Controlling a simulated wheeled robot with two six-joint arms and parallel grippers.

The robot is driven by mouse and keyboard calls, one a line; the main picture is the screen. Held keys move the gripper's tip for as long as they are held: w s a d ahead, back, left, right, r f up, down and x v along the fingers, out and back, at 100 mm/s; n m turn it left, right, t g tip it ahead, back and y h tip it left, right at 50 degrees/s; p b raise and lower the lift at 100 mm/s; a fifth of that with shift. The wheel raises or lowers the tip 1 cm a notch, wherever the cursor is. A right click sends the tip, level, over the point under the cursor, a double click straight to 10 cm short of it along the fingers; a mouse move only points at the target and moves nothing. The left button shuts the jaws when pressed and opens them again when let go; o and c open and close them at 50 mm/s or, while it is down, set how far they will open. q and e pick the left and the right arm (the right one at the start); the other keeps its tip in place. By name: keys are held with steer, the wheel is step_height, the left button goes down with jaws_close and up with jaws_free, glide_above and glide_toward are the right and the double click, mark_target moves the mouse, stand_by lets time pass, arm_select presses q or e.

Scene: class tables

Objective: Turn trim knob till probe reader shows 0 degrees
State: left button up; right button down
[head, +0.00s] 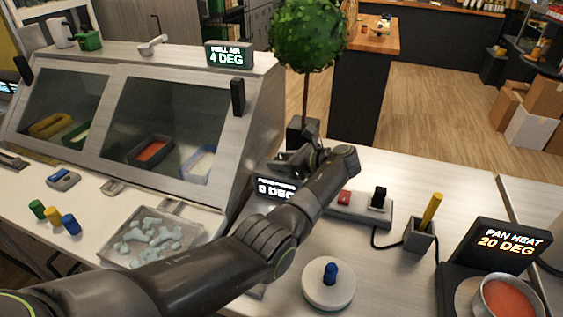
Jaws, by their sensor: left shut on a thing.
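A small dark display (275,188) stands beside the cabinet's right end, partly covered by my left arm. Its upper line is too small and cut to read; its lower line looks like 0 DEG, with the first character partly unclear. I take it to be the probe reader. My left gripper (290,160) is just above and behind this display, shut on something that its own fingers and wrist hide. The trim knob cannot be made out there. My right gripper is not in view.
A glass-fronted cabinet (225,120) carries a 4 DEG display (229,55). A tray of ice (150,238) is at left. A white disc with a blue knob (330,272), a switch box (362,207), a pen cup (419,237) and a PAN HEAT 20 DEG display (508,245) are at right.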

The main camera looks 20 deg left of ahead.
arm_select(q)
steer(key=o, duration=1)
steer(key=b+v, duration=0.3)
steer(key=v, duration=1.4)
steer(key=shift+d+b, duration=0.15)
steer(key=shift+b, duration=0.25)
